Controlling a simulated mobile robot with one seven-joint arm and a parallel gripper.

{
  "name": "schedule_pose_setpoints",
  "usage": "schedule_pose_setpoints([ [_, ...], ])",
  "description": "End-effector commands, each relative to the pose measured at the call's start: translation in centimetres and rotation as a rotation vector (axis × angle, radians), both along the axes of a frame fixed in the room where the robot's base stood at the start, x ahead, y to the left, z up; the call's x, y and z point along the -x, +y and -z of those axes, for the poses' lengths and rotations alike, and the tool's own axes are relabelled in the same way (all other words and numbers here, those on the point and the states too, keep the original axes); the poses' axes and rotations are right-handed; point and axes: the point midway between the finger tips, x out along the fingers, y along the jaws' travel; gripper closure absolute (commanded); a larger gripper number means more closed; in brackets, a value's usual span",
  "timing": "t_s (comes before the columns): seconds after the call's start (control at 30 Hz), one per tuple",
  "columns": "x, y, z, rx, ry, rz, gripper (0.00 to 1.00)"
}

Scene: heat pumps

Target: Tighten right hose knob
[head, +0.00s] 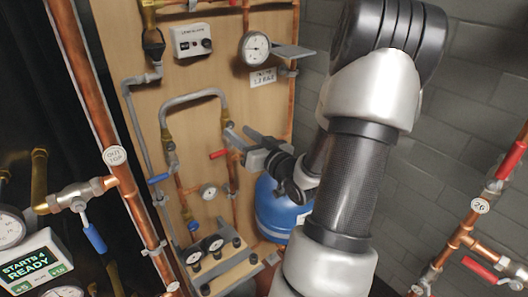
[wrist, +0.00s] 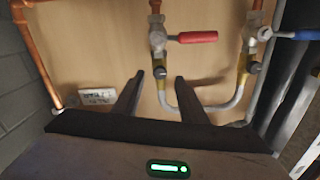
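The grey hose (head: 193,97) forms an upside-down U on the wooden board in the head view. In the wrist view the hose (wrist: 210,107) appears inverted. The right hose knob (wrist: 160,72), a small dark piece on a brass fitting, is at the hose's right end, beside the red-handled valve (wrist: 195,37). In the head view it is small and partly lost near my gripper (head: 239,134). In the wrist view my gripper (wrist: 157,88) is open and empty, its two fingers apart. The knob appears between and just beyond the fingertips; contact is not visible.
The left hose knob (wrist: 252,67) is near a blue lever (wrist: 292,35). A pressure gauge (head: 255,47) and metal shelf are above my gripper. A blue tank (head: 278,212) stands below. Copper pipes (head: 95,95) run at left; a brick wall is at right.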

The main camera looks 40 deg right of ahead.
Motion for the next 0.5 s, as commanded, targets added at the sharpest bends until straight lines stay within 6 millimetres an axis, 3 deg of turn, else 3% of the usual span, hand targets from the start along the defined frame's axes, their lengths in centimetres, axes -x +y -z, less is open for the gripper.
schedule_pose_setpoints([
  [0.1,3.0,0.0,0.1,0.001,0.003,0.007,0.61],
  [0.33,7.9,0.3,0.1,-0.001,0.001,0.006,0.61],
  [0.5,8.8,0.3,-0.8,-0.007,0.004,-0.001,0.61],
])
